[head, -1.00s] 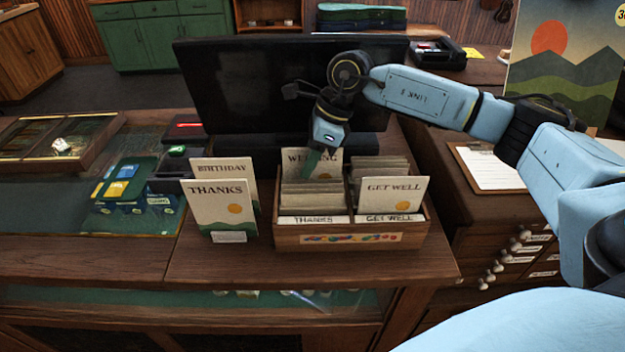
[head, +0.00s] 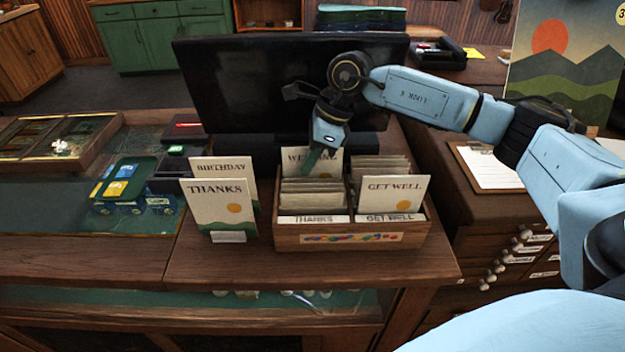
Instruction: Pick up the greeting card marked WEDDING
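The WEDDING card (head: 298,160) stands upright in the back left of a wooden card box (head: 350,243), its lettering partly covered by my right gripper. My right gripper (head: 312,162) points down in front of that card, at its right part. Its fingers are small and partly hidden, so I cannot tell whether they are open or touching the card. A GET WELL card (head: 392,195) stands in the box's right side. A THANKS card (head: 220,205) and a BIRTHDAY card (head: 226,168) stand left of the box. My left gripper is not in view.
A dark monitor (head: 240,85) stands close behind the box. A clipboard (head: 486,168) lies on the cabinet at right. Small colored packs (head: 120,185) and a wooden tray (head: 104,152) are on the left counter. The counter front (head: 220,265) is clear.

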